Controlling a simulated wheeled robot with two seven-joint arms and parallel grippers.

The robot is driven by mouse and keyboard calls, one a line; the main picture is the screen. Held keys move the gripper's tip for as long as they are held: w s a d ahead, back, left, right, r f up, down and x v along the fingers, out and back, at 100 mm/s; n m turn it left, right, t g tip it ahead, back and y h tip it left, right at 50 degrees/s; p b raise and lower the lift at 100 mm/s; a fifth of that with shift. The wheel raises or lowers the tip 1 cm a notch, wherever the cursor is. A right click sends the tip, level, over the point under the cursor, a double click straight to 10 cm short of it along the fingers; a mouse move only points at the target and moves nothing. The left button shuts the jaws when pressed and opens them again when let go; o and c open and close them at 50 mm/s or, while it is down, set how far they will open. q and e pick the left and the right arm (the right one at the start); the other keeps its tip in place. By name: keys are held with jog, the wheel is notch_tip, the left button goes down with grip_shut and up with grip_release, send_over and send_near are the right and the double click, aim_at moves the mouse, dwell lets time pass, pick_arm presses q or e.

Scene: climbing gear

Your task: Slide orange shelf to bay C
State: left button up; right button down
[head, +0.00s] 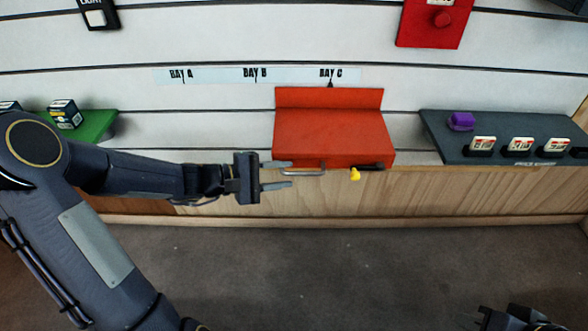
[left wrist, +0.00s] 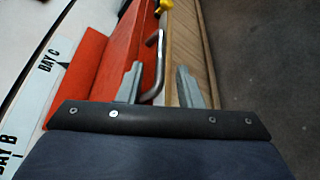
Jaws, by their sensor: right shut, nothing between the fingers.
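The orange shelf (head: 332,132) hangs on the slatted wall below the BAY C label (head: 331,73). A small dark pointer at its top back edge meets that label. A metal bar handle (head: 303,173) runs along its front, and a yellow knob (head: 355,174) hangs to the right. My left gripper (head: 291,174) is open at the handle's left end. In the left wrist view the handle (left wrist: 157,55) shows between the two spread fingers (left wrist: 160,82); contact cannot be told. My right gripper (head: 515,318) is shut and empty at the bottom right, partly cut off.
A green shelf (head: 97,124) with small boxes is at left, partly behind my left arm. A dark grey shelf (head: 440,137) at right holds a purple item (head: 461,121) and number cards. The wall left of the orange shelf, under BAY A and BAY B, is clear.

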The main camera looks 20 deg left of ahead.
pick_arm(q)
jog(key=shift+p+v, duration=0.35)
jog(key=shift+v, duration=1.4)
jog(key=s+d+r+m+g+y, duration=0.1)
jog(key=s+d+r+m+g, duration=0.15)
jog(key=s, duration=0.25)
jog(key=s+d+r+m+g+y, duration=0.1)
jog(key=s+d+m+g, duration=0.1)
jog(key=s+d+m, duration=0.3)
jog(key=s+a+m+t+y, duration=0.1)
jog(key=s+a+m+y, duration=0.5)
jog(key=s, duration=0.6)
notch_tip(320, 180, up, 33)
jog(key=n+p, duration=0.1)
jog(key=p, duration=3.2)
jog(key=shift+s+a+y, duration=0.15)
jog(key=shift+a+y, duration=0.15)
jog(key=shift+a, duration=0.1)
jog(key=shift+r+n, duration=0.15)
jog(key=shift+n, duration=0.1)
